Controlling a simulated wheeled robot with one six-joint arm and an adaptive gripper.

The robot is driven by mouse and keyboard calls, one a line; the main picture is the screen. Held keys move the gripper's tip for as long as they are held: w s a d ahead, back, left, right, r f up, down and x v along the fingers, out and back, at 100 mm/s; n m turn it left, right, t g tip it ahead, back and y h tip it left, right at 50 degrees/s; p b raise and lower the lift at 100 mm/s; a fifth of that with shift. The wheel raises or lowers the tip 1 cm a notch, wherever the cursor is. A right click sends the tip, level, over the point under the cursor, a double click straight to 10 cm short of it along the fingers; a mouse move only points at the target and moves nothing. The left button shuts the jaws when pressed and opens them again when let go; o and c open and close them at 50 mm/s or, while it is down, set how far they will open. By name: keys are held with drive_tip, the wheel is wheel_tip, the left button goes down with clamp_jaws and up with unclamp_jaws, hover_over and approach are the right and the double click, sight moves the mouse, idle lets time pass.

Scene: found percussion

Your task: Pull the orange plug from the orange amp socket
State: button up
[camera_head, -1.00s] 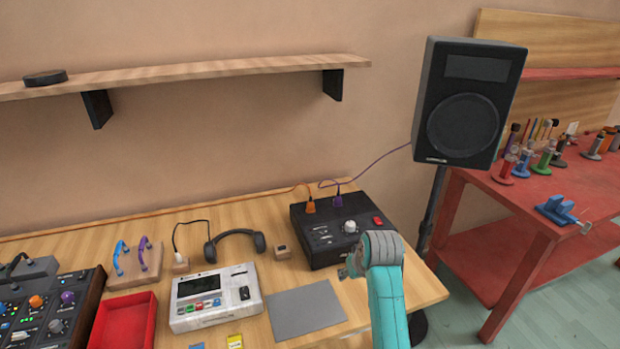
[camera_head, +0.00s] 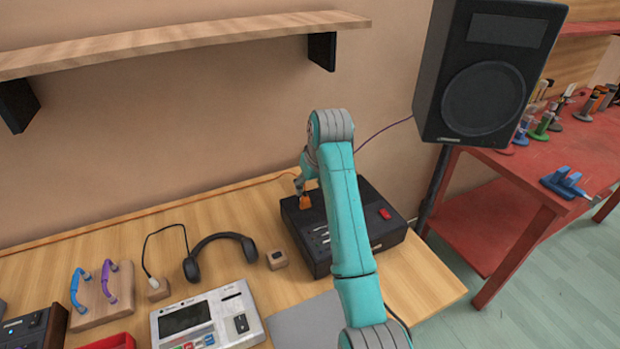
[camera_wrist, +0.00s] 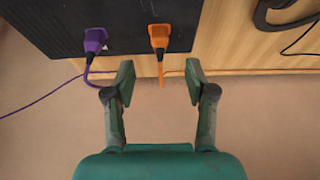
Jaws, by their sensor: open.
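The orange plug (camera_wrist: 159,38) sits in a socket of the black amp (camera_wrist: 130,15), with its orange cord trailing back. It also shows in the head view (camera_head: 305,201) at the amp's rear left. The socket is hidden under the plug. My gripper (camera_wrist: 158,82) is open and empty. Its fingers are spread to either side of the cord line, just short of the plug. In the head view my gripper (camera_head: 304,180) is close above and behind the plug. I cannot tell whether it touches the plug.
A purple plug (camera_wrist: 95,40) with a purple cord sits beside the orange one. Headphones (camera_head: 216,242), a small wooden block (camera_head: 277,260) and a white device (camera_head: 208,318) lie left of the amp. A speaker (camera_head: 487,75) stands at the right. The wall is close behind.

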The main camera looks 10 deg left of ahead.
sight(306, 196)
drive_tip(key=x, duration=0.8)
drive_tip(key=shift+w+a+f, duration=0.1)
drive_tip(key=shift+f, duration=0.3)
clamp_jaws()
drive_tip(key=shift+r, duration=0.15)
drive_tip(key=shift+r, duration=0.4)
drive_tip(key=shift+r, duration=0.7)
drive_tip(key=shift+r, duration=1.4)
